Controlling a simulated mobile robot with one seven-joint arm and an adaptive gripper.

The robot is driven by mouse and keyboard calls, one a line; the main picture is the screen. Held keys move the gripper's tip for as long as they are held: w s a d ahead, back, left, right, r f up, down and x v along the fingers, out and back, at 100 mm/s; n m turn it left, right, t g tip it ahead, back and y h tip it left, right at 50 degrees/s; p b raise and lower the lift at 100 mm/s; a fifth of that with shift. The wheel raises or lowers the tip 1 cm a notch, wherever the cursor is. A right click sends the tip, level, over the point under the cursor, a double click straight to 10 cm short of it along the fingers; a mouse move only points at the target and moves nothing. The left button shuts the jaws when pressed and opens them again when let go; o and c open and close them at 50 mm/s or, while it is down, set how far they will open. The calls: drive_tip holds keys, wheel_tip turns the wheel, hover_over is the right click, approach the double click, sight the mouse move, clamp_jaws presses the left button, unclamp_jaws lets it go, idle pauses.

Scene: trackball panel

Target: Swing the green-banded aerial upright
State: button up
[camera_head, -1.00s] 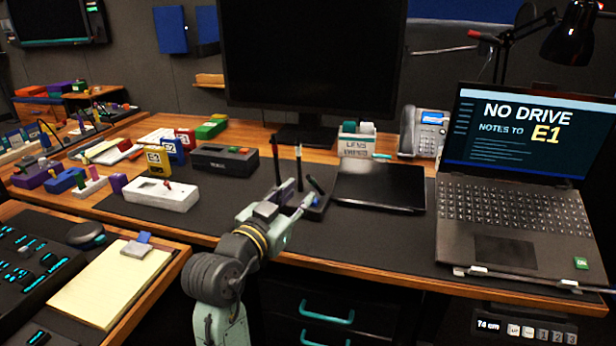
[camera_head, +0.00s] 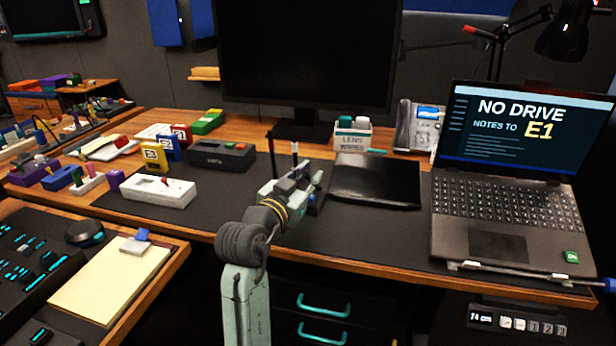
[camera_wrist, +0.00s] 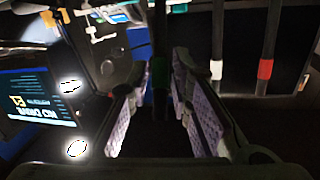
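The green-banded aerial (camera_wrist: 159,72) is a dark rod in the wrist view, between the two purple-padded fingers of my open gripper (camera_wrist: 160,85). Gaps show on both sides of the rod, so the fingers are not closed on it. In the head view my gripper (camera_head: 307,174) is at the small aerial stand and hides the green-banded aerial. The white-banded aerial (camera_wrist: 217,69) and red-banded aerial (camera_wrist: 265,69) are to the right in the wrist view. In the head view, the white-banded (camera_head: 294,150) and red-banded (camera_head: 271,148) rods stand upright.
A black tablet (camera_head: 376,180) lies right of my gripper, with the lens wipes box (camera_head: 352,136) behind it. The laptop (camera_head: 510,215) is farther right. A white switch box (camera_head: 157,190) and a dark box (camera_head: 221,156) are left. The mat in front is clear.

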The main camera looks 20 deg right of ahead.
clamp_jaws()
drive_tip(key=shift+r, duration=0.1)
idle(0.5)
